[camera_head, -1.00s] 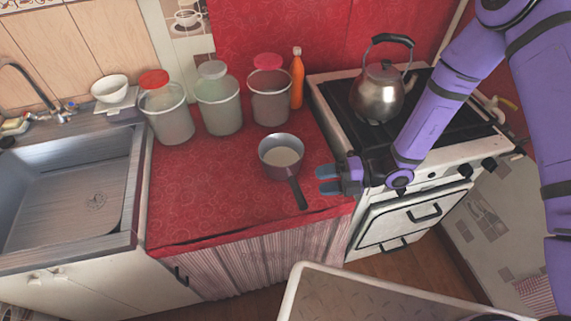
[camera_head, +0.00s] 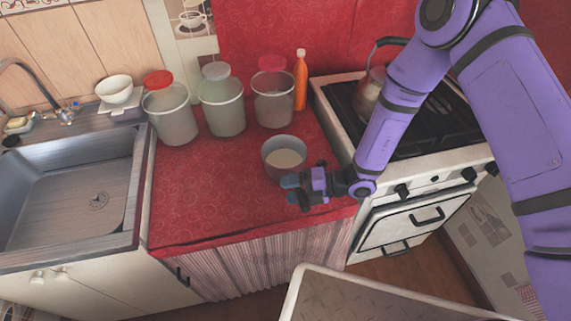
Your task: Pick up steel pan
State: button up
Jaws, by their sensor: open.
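The steel pan (camera_head: 284,144) stands upright on the red oilcloth counter (camera_head: 205,205), with something pale showing inside it. Its dark handle, on the near side, is now hidden behind my gripper. My gripper (camera_head: 290,188) is open, just in front of the pan at the handle's place, with its fingertips pointing left. I cannot tell whether the fingers touch or surround the handle.
Several jars with lids, such as the red-lidded jar (camera_head: 167,112), and an orange bottle (camera_head: 300,80) stand behind the pan. A stove (camera_head: 440,166) with a kettle (camera_head: 370,90) is right. A sink (camera_head: 70,195) is left. The counter left of the pan is clear.

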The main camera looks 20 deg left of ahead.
grip_shut()
jog(key=shift+r, duration=0.2)
dwell(0.5)
